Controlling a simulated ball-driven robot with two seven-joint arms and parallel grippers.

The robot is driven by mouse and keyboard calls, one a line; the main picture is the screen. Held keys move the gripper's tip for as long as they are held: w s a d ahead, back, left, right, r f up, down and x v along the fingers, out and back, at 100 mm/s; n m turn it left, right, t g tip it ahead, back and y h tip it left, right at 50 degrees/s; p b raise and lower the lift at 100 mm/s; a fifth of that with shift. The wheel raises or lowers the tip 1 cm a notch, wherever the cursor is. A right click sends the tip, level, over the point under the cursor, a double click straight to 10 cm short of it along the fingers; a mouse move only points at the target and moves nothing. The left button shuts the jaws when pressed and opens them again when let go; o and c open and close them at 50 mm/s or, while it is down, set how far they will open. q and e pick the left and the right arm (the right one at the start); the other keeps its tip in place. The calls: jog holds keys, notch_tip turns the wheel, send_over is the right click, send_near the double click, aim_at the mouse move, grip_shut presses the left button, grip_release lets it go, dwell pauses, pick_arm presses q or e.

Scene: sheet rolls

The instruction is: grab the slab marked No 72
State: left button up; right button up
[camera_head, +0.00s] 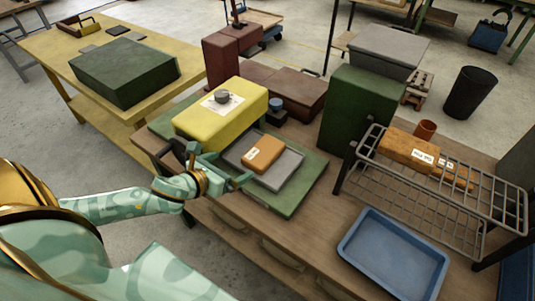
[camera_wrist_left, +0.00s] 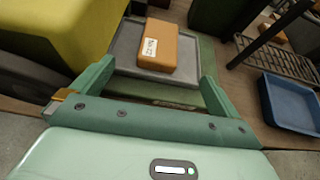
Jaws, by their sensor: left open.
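An orange-brown slab (camera_head: 263,154) with a white label lies on a grey tray (camera_head: 288,170), which rests on a green mat (camera_head: 302,191) on the bench. The slab also shows in the left wrist view (camera_wrist_left: 168,46); its label print is small and I cannot read it surely. My left gripper (camera_head: 232,168) is open and empty at the near left edge of the tray. In the left wrist view its fingers (camera_wrist_left: 158,76) point toward the slab, one to each side and short of it. My right gripper is not in view.
A yellow block (camera_head: 215,122) stands close beyond the gripper. A wire rack (camera_head: 445,190) at the right carries more labelled orange-brown slabs (camera_head: 408,150). A blue tray (camera_head: 393,255) lies in front of it. A tall green box (camera_head: 352,110) stands behind.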

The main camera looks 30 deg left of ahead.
pick_arm(q)
jog(key=b, duration=0.3)
send_near(263, 151)
jog(key=x, duration=0.3)
jog(key=shift+w+f, duration=0.15)
jog(key=shift+w, duration=0.2)
jog(key=b+x, duration=0.1)
jog(key=x, duration=0.3)
jog(key=shift+w+f, duration=0.2)
jog(key=shift+w+f+b, duration=0.1)
jog(key=shift+w+b, duration=0.2)
jog(key=shift+w, duration=0.1)
jog(key=shift+s, duration=0.1)
jog(key=shift+c, duration=0.7)
jog(key=c, duration=1.3)
